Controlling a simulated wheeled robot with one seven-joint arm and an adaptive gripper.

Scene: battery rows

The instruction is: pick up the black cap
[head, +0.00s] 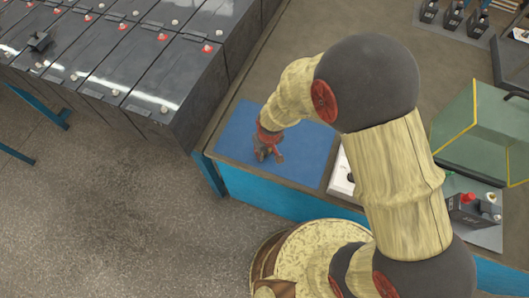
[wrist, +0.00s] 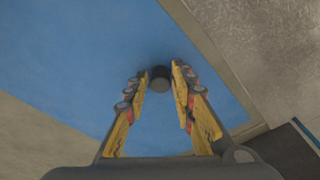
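The black cap (wrist: 160,79) is a small dark cylinder on the blue mat (wrist: 85,50), seen in the wrist view between my fingertips. My gripper (wrist: 160,74) is open, with one finger on each side of the cap and a narrow gap showing beside it. I cannot tell the exact height of the fingertips over the mat. In the head view my gripper (head: 268,153) points down over the middle of the blue mat (head: 235,140), and the cap cannot be made out there.
Rows of dark batteries (head: 178,80) with red and white caps stand at the left. A white tray (head: 341,178) lies right of the mat, partly behind my arm. A green case (head: 490,125) and a battery (head: 470,210) with coloured caps stand farther right.

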